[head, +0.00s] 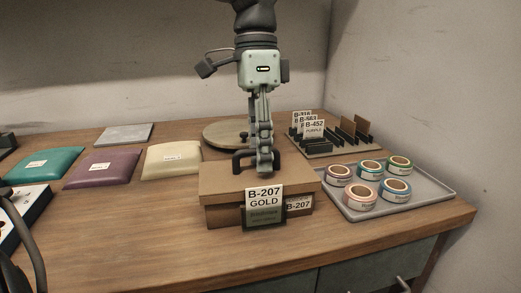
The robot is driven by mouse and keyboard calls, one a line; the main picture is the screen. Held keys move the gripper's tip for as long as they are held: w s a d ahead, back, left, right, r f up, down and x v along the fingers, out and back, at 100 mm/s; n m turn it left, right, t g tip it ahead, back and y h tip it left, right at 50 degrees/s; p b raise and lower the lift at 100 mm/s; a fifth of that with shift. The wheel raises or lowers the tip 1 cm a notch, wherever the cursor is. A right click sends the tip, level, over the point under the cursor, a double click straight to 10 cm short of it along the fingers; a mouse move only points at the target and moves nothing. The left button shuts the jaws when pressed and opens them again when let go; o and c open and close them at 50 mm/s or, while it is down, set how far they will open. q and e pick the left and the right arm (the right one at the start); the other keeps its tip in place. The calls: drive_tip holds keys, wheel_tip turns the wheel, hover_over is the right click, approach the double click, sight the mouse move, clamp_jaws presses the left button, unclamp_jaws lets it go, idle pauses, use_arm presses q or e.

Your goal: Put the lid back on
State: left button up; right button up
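A brown cardboard box (225,217) stands near the front middle of the table. Its brown lid (222,184) lies over the box top and looks level; I cannot tell whether it is fully seated. The lid has a black handle (240,161) on top. My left gripper (264,164) points straight down over the lid, with its fingers close together at the handle, seemingly shut on it. The fingers hide part of the handle. A "B-207 GOLD" card (264,203) stands at the box front, hiding part of it. My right gripper is not in view.
A grey tray (438,194) with several tape rolls stands right of the box. Behind are a black rack (345,140) with cards and a round wooden disc (222,132). Teal (44,163), purple (102,168) and cream (171,159) pouches lie left.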

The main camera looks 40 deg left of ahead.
use_arm(q)
wheel_tip(320, 180, up, 12)
drive_tip(key=w+a, duration=0.1)
drive_tip(key=shift+w+a, duration=0.25)
drive_tip(key=shift+a, duration=0.1)
drive_tip(key=shift+f, duration=0.15)
idle(0.5)
